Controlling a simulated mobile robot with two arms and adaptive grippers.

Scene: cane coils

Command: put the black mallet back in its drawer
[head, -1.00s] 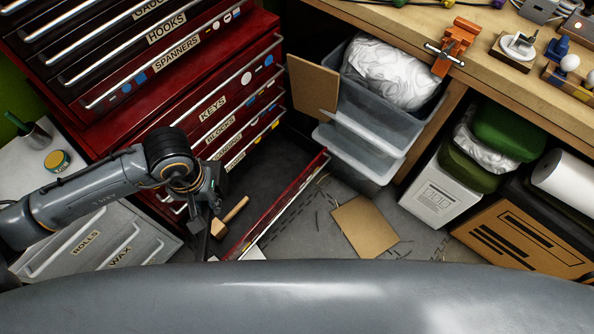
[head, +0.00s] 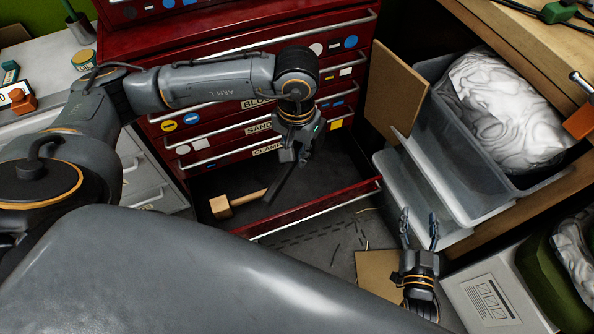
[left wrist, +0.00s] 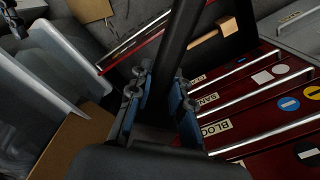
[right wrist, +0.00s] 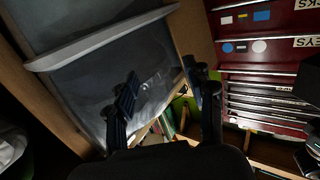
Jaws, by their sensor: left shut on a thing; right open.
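The black mallet (head: 277,187) is gripped in my left gripper (head: 292,155); its dark shaft (left wrist: 182,38) runs up between the fingers in the left wrist view. Its far end is hard to make out against the dark drawer. The open bottom drawer (head: 330,207) of the red cabinet lies below and around it, with a dark floor. I cannot tell whether the mallet touches that floor. A wooden mallet (head: 222,207) with a pale handle lies in the drawer, left of the black one. My right gripper (head: 420,226) is open and empty, right of the drawer.
Closed drawers, one marked CLAMPS (head: 268,148), rise above the open one. Clear bins (head: 430,195) and a brown board (head: 393,88) stand to the right. A brown sheet (head: 372,268) lies on the floor near my right gripper. A white box (head: 497,300) stands at the lower right.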

